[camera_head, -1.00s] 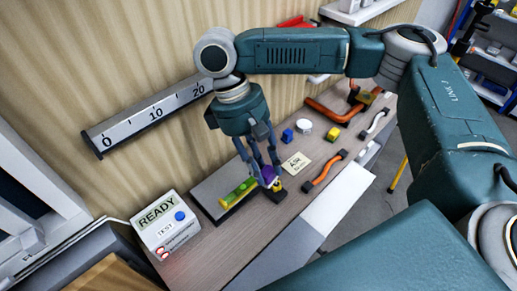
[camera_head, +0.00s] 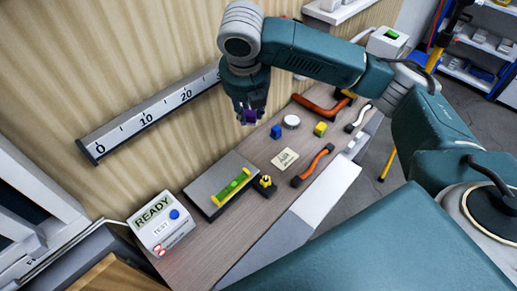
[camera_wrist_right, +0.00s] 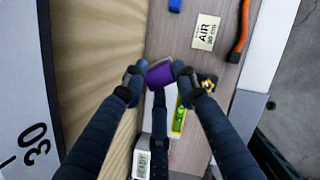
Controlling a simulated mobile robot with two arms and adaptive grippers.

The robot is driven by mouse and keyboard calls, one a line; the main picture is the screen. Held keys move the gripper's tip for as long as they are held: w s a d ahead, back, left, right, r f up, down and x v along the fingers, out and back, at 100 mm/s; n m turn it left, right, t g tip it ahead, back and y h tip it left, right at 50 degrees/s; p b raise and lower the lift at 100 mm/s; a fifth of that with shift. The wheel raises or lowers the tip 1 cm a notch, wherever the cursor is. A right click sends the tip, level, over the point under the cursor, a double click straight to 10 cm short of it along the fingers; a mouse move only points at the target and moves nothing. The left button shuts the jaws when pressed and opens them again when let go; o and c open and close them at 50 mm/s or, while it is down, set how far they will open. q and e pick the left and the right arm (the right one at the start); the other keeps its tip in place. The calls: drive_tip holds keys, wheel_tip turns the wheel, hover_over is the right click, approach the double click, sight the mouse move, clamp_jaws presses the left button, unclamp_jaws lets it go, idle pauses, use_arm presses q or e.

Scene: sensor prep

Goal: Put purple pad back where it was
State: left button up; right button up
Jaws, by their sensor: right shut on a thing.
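The purple pad (camera_head: 250,116) is held in my right gripper (camera_head: 250,112), raised in front of the wooden wall above the bench. In the right wrist view the purple pad (camera_wrist_right: 160,74) sits between the two fingertips of my right gripper (camera_wrist_right: 158,76), which touch it on both sides. A dark block with a yellow top (camera_head: 264,186) stands on the bench beside the level, well below the gripper; it also shows in the wrist view (camera_wrist_right: 207,82). My left gripper is not in view.
A grey plate (camera_head: 207,188) carries a yellow-green level (camera_head: 232,187). A READY box (camera_head: 161,223) stands at the near left. An AIR card (camera_head: 285,159), blue cube (camera_head: 276,132), white disc (camera_head: 291,121), yellow cube (camera_head: 320,129) and orange handle (camera_head: 313,165) lie farther along. A ruler (camera_head: 160,108) is on the wall.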

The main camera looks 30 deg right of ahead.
drive_tip(key=w+d+r+n+y+p, duration=0.1)
drive_tip(key=w+d+n+y, duration=0.15)
drive_tip(key=d+n, duration=0.35)
drive_tip(key=shift+n+h, duration=0.25)
drive_tip(key=shift+n, duration=0.05)
drive_tip(key=f+p, duration=0.1)
drive_tip(key=f, duration=0.5)
drive_tip(key=a+f+p, duration=0.1)
drive_tip(key=f, duration=0.6)
drive_tip(key=f+p, duration=0.2)
drive_tip(key=f, duration=0.4)
drive_tip(key=shift+w+a+f, duration=0.2)
drive_tip(key=shift+w+f, duration=0.05)
drive_tip(key=shift+w, duration=0.05)
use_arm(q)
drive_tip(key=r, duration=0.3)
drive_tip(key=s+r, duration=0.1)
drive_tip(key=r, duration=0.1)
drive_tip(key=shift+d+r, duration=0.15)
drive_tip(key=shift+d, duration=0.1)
use_arm(e)
drive_tip(key=o, duration=1.1)
use_arm(q)
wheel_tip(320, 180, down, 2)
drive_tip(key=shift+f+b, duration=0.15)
drive_tip(key=shift+b, duration=0.85)
use_arm(e)
drive_tip(key=v, duration=1.2)
